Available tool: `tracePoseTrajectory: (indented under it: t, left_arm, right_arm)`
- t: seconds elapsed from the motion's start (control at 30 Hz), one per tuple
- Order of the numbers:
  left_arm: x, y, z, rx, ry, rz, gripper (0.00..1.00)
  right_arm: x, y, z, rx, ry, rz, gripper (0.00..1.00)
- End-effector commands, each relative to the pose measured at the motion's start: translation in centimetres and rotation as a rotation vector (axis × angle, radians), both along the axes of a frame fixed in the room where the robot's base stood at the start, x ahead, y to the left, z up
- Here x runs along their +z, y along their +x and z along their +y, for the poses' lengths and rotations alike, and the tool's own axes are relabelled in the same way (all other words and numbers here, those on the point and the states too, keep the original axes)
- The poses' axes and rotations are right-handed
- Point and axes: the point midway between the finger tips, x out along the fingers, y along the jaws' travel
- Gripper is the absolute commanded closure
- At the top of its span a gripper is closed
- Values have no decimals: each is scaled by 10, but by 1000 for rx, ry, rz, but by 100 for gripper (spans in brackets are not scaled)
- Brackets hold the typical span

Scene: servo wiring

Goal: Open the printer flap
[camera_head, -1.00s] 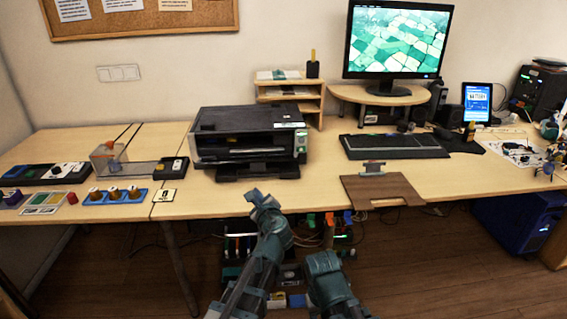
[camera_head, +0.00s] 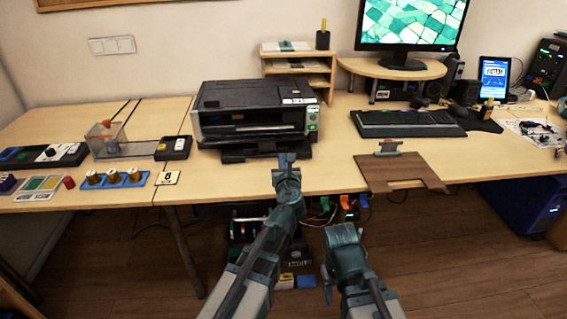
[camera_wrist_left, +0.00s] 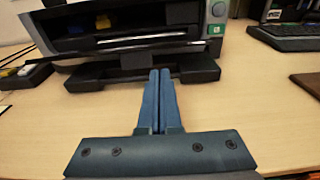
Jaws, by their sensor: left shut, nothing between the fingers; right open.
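The black printer (camera_head: 252,112) stands on the table at the middle left, with a dark front opening and a low tray (camera_head: 240,153) sticking out at its base. It also shows in the left wrist view (camera_wrist_left: 110,14), with a light horizontal bar across its front and the tray (camera_wrist_left: 100,73) below.
A keyboard (camera_head: 410,123) and a brown board (camera_head: 400,172) lie right of the printer. A small black box (camera_head: 175,147) and a blue tray (camera_head: 108,180) with knobs are at the left. A wooden shelf (camera_head: 298,70) stands behind. The table between printer and board is clear.

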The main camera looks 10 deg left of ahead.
Motion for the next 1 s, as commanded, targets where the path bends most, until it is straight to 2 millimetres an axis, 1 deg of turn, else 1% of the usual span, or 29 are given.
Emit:
tracePoseTrajectory:
  t: [0.03, 0.2, 0.3, 0.4, 0.77, 0.87, 1.0]
  left_arm:
    - [-2, 12, 3, 2, -1, 0, 100]
    - [-5, 42, 11, 2, -1, 1, 100]
    - [-7, 56, 15, 1, 0, 0, 100]
    - [-7, 63, 17, -1, -1, 0, 100]
    - [-7, 64, 18, -1, -1, 0, 100]
    - [-1, 65, 19, 0, -1, 0, 100]
    - [11, 67, 20, 1, -1, 0, 100]
  right_arm:
    - [-2, 0, 0, 0, 0, 0, 50]
    - [-5, 0, 0, 0, -1, 0, 50]
    - [-7, 0, 0, 0, -1, 0, 50]
    - [-7, 0, 0, 0, -1, 0, 50]
    - [-7, 0, 0, 0, -1, 0, 50]
    - [-1, 0, 0, 0, -1, 0, 50]
    - [11, 0, 0, 0, 1, 0, 50]
